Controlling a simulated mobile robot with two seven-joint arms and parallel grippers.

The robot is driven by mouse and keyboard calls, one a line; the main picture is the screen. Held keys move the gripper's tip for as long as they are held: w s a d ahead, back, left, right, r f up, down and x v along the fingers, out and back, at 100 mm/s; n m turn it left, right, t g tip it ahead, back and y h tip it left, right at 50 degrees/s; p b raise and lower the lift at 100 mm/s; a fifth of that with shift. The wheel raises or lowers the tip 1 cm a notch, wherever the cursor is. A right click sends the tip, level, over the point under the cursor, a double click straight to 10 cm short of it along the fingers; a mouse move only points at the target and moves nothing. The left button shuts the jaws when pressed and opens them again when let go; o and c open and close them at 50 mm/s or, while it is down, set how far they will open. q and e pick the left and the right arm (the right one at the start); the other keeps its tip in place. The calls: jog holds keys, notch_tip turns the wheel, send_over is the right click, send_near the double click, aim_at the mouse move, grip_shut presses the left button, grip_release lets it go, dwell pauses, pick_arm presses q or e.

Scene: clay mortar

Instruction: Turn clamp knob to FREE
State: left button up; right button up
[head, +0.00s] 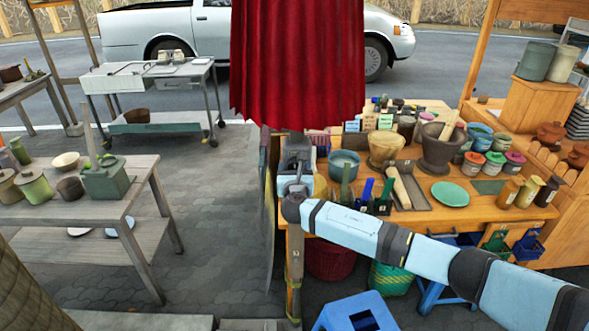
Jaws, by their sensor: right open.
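A closed red parasol (297,65) hangs in the upper middle of the head view. Its pole (293,255) runs down below it beside the table's left edge. My right arm comes in from the right, and its wrist is in front of the pole. My right gripper (297,152) points up and away just under the cloth's lower hem, and it is open. It is at the pole, but I cannot tell whether it touches anything. I cannot make out the clamp knob or its marking; the gripper and wrist cover that part of the pole. My left gripper is not in view.
A wooden stall table (470,215) right of the pole holds mortars (440,148), jars, a green plate (450,194) and small boxes. A blue stool (355,312) and baskets stand below. A grey table (135,195) stands left, with open paving between.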

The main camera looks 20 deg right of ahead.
jog(key=c, duration=0.9)
jog(key=shift+c, duration=0.2)
